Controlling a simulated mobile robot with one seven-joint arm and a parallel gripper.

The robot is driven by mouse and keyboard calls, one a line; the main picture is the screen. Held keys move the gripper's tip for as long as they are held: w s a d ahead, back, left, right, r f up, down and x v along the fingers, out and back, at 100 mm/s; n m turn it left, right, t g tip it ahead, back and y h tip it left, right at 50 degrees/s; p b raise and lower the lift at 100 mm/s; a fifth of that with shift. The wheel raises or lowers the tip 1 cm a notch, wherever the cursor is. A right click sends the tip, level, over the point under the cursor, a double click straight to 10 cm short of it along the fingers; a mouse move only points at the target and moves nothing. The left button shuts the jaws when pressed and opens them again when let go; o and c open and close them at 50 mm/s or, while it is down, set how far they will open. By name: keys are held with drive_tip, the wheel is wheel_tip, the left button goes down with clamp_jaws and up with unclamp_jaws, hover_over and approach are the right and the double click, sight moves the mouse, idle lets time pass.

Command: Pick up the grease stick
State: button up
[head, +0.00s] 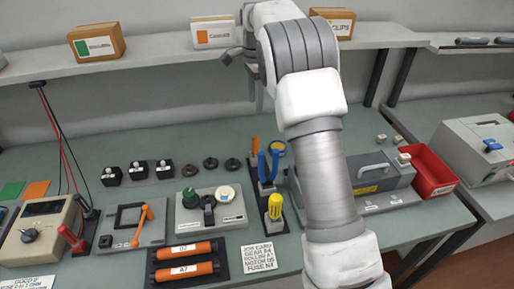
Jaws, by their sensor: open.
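I cannot pick out the grease stick with certainty in the head view. A narrow black tool holder stands mid-bench with an upright orange-handled item (255,147), blue-handled pliers (268,163) and a yellow-handled tool (275,207). My gripper (254,85) is high up near the shelf, above the back of the bench, partly hidden by my arm. It is open and apart from the bench items.
Two orange toner cartridges (184,249) lie in a black tray at the front. Boxes (97,42) sit on the shelf. My arm covers part of the bench's right half.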

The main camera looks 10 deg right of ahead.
sight(256, 138)
wheel_tip(256, 138, down, 16)
drive_tip(key=shift+s+f+b, duration=0.15)
drive_tip(key=shift+b, duration=0.4)
clamp_jaws()
